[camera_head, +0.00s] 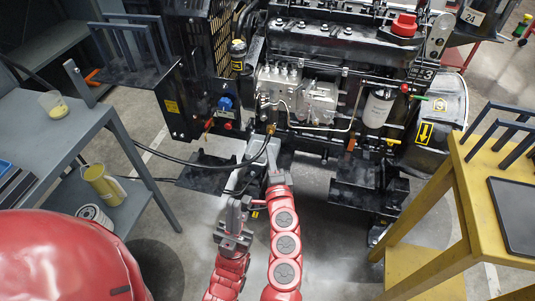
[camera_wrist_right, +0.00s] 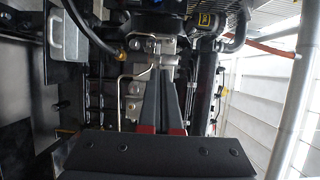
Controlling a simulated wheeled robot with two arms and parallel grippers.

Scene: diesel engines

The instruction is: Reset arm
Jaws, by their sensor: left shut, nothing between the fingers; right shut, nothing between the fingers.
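My left gripper (camera_head: 235,208) is the one further to the left, low in front of the engine, on a short visible stretch of red arm. It is shut and empty. My right gripper (camera_head: 272,150) is on the longer red arm and reaches up toward the front of the engine (camera_head: 310,100). It is shut and empty. In the right wrist view the fingers of my right gripper (camera_wrist_right: 164,82) are together and point at the engine's metal parts. I cannot tell whether they touch anything.
A grey table (camera_head: 75,118) with a cup (camera_head: 53,103) stands at the left, a yellow jug (camera_head: 102,184) lower down. A yellow table (camera_head: 480,185) stands at the right. Hoses (camera_head: 190,160) cross near my grippers. Black brackets (camera_head: 365,198) stand in front of the engine. The grey floor (camera_head: 330,260) is clear in the lower middle.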

